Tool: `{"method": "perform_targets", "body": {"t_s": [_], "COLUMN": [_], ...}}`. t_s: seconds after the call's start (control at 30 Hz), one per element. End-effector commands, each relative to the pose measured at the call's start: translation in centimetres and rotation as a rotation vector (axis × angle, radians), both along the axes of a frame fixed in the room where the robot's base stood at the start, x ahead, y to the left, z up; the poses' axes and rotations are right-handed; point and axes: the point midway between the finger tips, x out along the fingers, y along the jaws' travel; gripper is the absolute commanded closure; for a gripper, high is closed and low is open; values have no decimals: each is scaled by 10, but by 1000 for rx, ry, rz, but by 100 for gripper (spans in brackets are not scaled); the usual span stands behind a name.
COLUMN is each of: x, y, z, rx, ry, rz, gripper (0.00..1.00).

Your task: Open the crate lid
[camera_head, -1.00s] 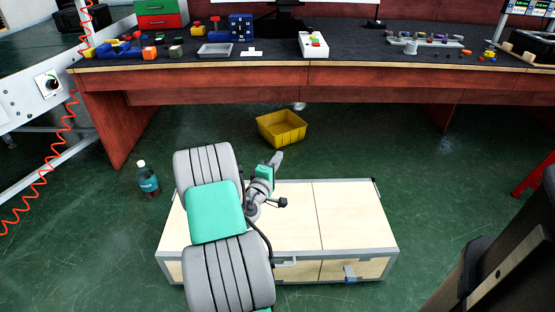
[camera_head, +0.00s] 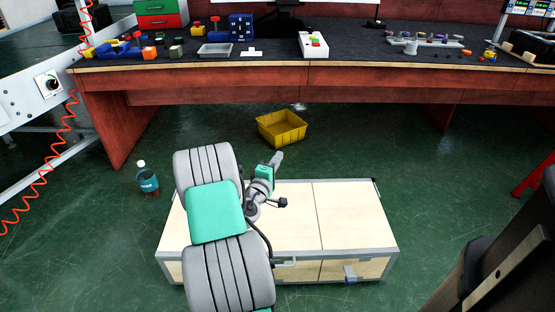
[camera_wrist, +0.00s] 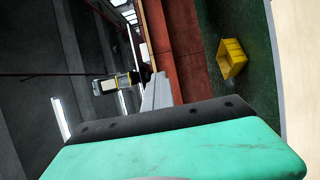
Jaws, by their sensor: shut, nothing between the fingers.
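The crate (camera_head: 357,218) is a low box with pale wooden panels and a grey metal frame. It stands on the floor in the head view, its lid (camera_head: 345,205) lying flat and closed. A latch (camera_head: 350,273) and a pale handle (camera_head: 287,264) show on its front face. My arm hides the left part of the top and front. My gripper (camera_head: 278,159) is small in the head view, above the crate's far edge and pointing away from the latch. It is shut and empty.
A yellow bin (camera_head: 281,128) lies on the floor beyond the crate; the wrist view also shows it (camera_wrist: 231,58). A bottle (camera_head: 148,182) stands left of the crate. A long red workbench (camera_head: 300,78) spans the back.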

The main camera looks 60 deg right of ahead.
Motion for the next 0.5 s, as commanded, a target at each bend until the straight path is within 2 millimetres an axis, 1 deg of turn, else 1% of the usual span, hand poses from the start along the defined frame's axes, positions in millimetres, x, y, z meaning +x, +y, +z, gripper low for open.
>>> {"method": "perform_targets", "body": {"t_s": [0.27, 0.5], "x": [0, 0], "y": [0, 0], "z": [0, 0], "rx": [0, 0], "ry": [0, 0], "rz": [0, 0], "gripper": [100, 80]}}
